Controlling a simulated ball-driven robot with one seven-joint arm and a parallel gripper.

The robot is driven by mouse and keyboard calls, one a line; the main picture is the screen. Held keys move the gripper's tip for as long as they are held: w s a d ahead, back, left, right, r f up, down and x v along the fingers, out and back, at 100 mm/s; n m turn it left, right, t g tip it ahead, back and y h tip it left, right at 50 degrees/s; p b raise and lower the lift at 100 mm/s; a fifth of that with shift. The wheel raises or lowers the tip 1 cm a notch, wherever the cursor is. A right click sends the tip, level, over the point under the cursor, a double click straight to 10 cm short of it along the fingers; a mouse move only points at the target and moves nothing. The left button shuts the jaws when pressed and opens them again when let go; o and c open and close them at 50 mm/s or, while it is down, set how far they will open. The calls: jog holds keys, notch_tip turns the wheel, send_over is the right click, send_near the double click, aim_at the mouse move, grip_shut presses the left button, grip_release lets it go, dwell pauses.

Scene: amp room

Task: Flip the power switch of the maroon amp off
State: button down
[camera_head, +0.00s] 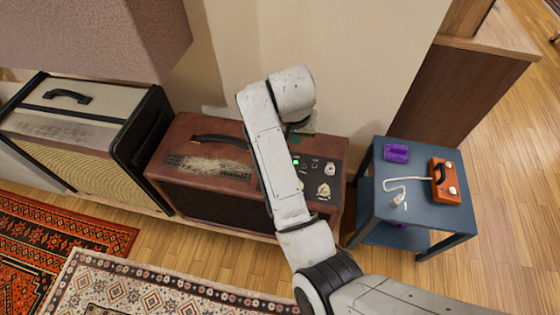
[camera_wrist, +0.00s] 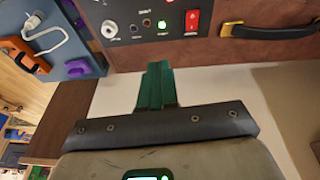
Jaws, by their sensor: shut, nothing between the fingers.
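The maroon amp (camera_head: 215,205) stands against the wall, with a dark handle on top and a dark control panel at its right end. In the wrist view, the amp (camera_wrist: 225,55) lies across the top, seen from above. Its red power switch (camera_wrist: 192,20) sits on the black panel, beside a lit green light (camera_wrist: 162,24). My gripper (camera_wrist: 157,68) has green fingers, shut and empty, pointing at the amp's edge just below the panel and apart from the switch. In the head view, my arm hides the switch and most of the gripper.
A cream amp (camera_head: 70,125) stands at the left. A blue side table (camera_head: 420,208) at the right holds an orange device (camera_head: 445,183), a white cable and a purple item (camera_head: 396,153). Rugs (camera_head: 150,285) cover the floor in front. A wall is close behind the amp.

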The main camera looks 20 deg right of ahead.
jog(key=shift+m+y, duration=0.3)
jog(key=w+a, duration=0.1)
jog(key=a, duration=0.1)
jog(key=w+a+b, duration=0.1)
jog(key=w+a, duration=0.1)
jog(key=shift+w+a+r, duration=0.1)
jog(key=shift+w+a, duration=0.05)
jog(key=shift+a, duration=0.1)
jog(key=shift+b, duration=0.3)
jog(key=b+x, duration=0.1)
jog(key=x, duration=0.3)
jog(key=b+x, duration=0.1)
jog(key=x, duration=0.3)
jog(key=s+b+x, duration=0.1)
jog(key=x, duration=0.4)
jog(key=shift+s+a, duration=0.1)
jog(key=shift+a, duration=0.2)
jog(key=shift+f+b, duration=0.35)
jog(key=shift+f, duration=0.25)
